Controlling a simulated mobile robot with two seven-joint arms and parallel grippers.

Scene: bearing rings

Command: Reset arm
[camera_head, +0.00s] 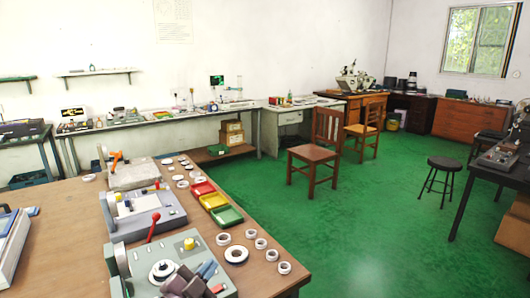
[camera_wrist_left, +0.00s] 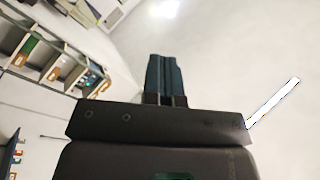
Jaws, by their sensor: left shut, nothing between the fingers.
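My left gripper (camera_head: 207,270) is at the bottom of the head view, in front of the nearest grey machine (camera_head: 120,262) with a red lever. Its two dark blue fingers are together and empty; they also show shut in the left wrist view (camera_wrist_left: 166,78), pointing away from the camera. The gripper hides part of the machine's base; I cannot tell its exact height above it. A white bearing ring (camera_head: 162,270) is on this machine. A larger ring (camera_head: 236,254) lies on the wooden table (camera_head: 60,240) to the right of the gripper. My right gripper is not in view.
Small rings, one of them here (camera_head: 284,268), lie along the table's right side. Red (camera_head: 202,188), yellow (camera_head: 213,201) and green (camera_head: 228,216) trays stand behind them. Another grey machine (camera_head: 145,215) stands farther back. Green floor (camera_head: 340,240) is open beyond the table's right edge.

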